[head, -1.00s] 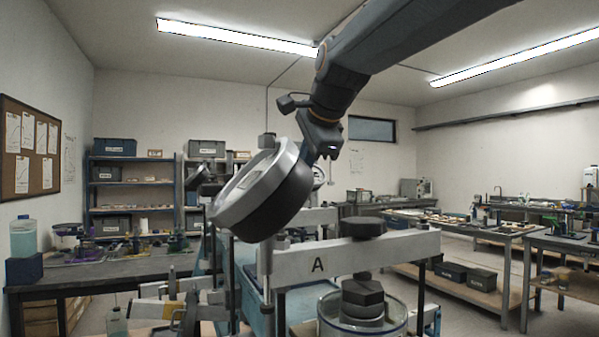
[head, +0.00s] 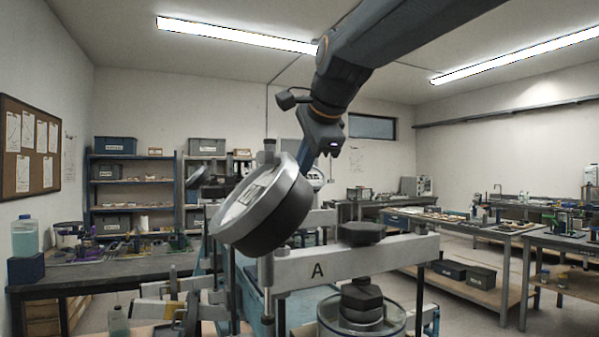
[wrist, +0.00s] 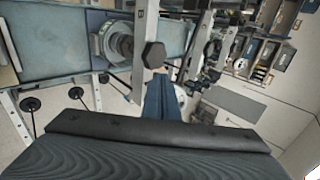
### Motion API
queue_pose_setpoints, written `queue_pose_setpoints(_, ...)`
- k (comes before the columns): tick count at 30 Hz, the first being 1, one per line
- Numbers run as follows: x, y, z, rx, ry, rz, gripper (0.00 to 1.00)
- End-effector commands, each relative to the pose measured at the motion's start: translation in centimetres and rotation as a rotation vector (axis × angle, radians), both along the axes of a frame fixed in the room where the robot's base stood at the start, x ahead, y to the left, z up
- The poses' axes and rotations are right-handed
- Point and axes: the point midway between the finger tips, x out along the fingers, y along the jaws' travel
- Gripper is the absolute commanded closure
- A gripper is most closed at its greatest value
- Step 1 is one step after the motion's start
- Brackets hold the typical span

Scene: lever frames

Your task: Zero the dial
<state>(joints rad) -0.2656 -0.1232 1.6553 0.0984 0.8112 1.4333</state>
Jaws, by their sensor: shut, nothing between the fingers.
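The dial (head: 248,207) is a large round gauge with a silver rim and black case, tilted on a frame marked A (head: 350,257). Its face is seen at a steep angle, and I cannot read the pointer. My gripper (head: 306,158) is shut and empty, just behind the dial's upper right edge in the head view. I cannot tell whether it touches the case. In the wrist view, the blue fingers of my gripper (wrist: 162,98) are together, with a frame arm and its dark hex knob (wrist: 153,55) beyond them.
A hex knob (head: 362,233) tops the frame to the right of the dial, above a clear round cell (head: 398,322). A bench (head: 100,265) is at left, and more benches (head: 500,232) are at right with open floor between.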

Motion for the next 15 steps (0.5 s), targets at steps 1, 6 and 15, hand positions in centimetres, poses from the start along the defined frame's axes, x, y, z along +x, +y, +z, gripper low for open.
queue_pose_setpoints(1, -0.5, -0.2, 0.7, 0.000, -0.001, 0.000, 1.00)
queue_pose_setpoints(6, -1.7, -0.7, 2.0, 0.001, -0.001, -0.001, 1.00)
queue_pose_setpoints(15, -2.8, -1.1, 2.9, 0.001, 0.001, -0.001, 1.00)
